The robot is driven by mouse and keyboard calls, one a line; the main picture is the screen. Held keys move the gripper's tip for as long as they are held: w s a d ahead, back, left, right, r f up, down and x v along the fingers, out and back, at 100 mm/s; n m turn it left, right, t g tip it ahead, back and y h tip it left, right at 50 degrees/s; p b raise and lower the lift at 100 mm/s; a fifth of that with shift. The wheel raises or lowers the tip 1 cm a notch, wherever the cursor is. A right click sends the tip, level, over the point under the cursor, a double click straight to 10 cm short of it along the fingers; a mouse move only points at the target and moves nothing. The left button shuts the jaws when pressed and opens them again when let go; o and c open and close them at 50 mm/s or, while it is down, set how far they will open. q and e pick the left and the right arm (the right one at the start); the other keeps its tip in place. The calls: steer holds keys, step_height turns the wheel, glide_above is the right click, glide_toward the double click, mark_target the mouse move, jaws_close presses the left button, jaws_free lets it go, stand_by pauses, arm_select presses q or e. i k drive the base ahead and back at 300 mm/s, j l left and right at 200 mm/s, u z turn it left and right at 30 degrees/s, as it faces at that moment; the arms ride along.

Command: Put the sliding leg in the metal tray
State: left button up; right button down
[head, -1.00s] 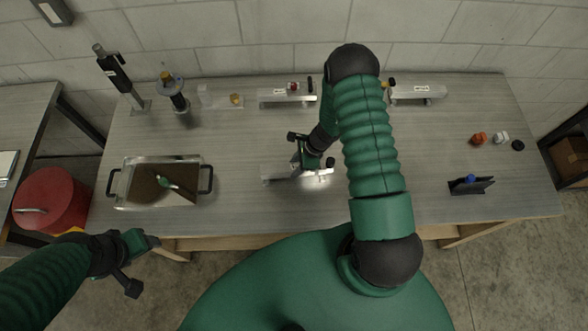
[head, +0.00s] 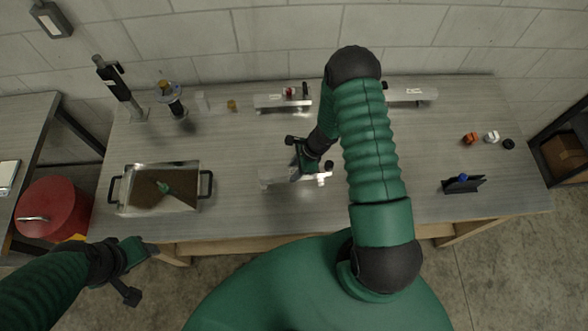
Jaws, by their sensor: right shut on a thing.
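The metal tray (head: 192,164) with black side handles sits on the left of the table, with brown stuff and a small green thing inside. My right gripper (head: 300,170) is shut at a silver aluminium trailer piece (head: 272,177) in the middle of the table. The part in its jaws is mostly hidden by the gripper, so I cannot tell for sure that it is the sliding leg. White and black fittings (head: 323,179) show at the piece's right end. My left gripper (head: 145,251) is empty off the table's front left edge; its jaw opening is unclear.
Two more aluminium pieces (head: 270,101) (head: 415,94) lie at the back. A black upright tool (head: 117,82) and a round-flanged device (head: 174,101) stand back left. Orange, white and black caps (head: 471,138) and a dark holder (head: 463,184) are at right. The table between tray and middle is clear.

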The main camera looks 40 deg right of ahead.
mark_target(156, 200)
steer(key=k+j, duration=0.1)
steer(key=j, duration=0.2)
steer(key=k+j, duration=0.1)
steer(key=j, duration=0.2)
steer(key=i+j, duration=0.25)
steer(key=j, duration=0.15)
steer(key=i+j, duration=0.2)
steer(key=j, duration=0.2)
steer(key=i+j, duration=0.5)
steer(key=j, duration=0.25)
